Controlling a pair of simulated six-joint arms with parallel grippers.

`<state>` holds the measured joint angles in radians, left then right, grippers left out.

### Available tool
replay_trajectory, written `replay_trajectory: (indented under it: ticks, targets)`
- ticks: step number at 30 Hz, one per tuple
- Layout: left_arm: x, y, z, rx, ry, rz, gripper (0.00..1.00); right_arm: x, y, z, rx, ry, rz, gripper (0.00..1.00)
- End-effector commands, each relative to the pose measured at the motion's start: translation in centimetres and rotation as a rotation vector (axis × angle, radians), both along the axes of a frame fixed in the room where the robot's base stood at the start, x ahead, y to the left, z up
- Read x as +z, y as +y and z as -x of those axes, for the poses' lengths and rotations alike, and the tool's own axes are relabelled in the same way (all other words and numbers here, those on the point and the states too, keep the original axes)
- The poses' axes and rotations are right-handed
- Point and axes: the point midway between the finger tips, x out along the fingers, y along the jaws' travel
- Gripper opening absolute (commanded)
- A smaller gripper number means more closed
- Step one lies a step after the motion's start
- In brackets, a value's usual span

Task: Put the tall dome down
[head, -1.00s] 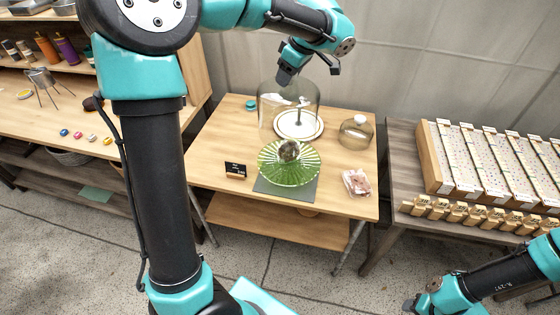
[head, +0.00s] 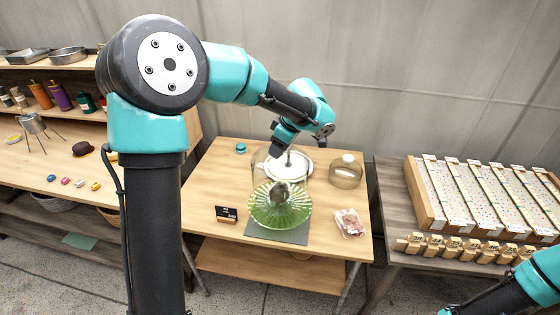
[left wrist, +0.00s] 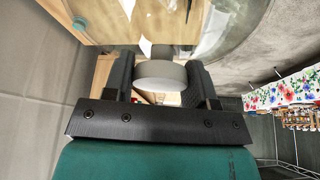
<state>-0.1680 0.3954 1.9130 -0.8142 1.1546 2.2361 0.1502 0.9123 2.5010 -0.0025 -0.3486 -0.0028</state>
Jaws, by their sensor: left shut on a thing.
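The tall dome (head: 256,170) is clear glass and hard to make out in the head view, above or around the green ribbed glass stand (head: 268,216). I cannot tell whether its rim touches anything. My left gripper (head: 276,151) is at the dome's top, and its fingertips are hard to see there. In the left wrist view my left gripper (left wrist: 158,82) is shut on the dome's pale round knob (left wrist: 160,75), with the glass (left wrist: 228,22) beyond it. A dark, roundish thing (head: 280,192) shows at the stand's middle. My right gripper is out of view.
The stand is on a grey mat (head: 292,236) on the wooden table (head: 205,190). A white plate (head: 302,168) is behind. A shorter tinted dome (head: 346,173) and a pink packet (head: 349,223) are at right. A small black sign (head: 226,214) is at left.

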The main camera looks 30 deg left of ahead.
Motion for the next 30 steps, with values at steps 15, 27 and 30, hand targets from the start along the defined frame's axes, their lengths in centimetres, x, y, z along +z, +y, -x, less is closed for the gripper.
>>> replay_trajectory:
  ticks: [15,27,30]
  targets:
    - [-1.8,0.0,0.0,0.000,0.003,0.000,0.04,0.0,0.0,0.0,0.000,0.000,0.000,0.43]
    - [-4.2,0.0,0.0,0.001,-0.001,0.001,0.04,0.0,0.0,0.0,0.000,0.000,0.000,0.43]
    - [-4.2,0.0,0.0,0.001,0.000,0.000,0.04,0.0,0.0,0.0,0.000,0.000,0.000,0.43]
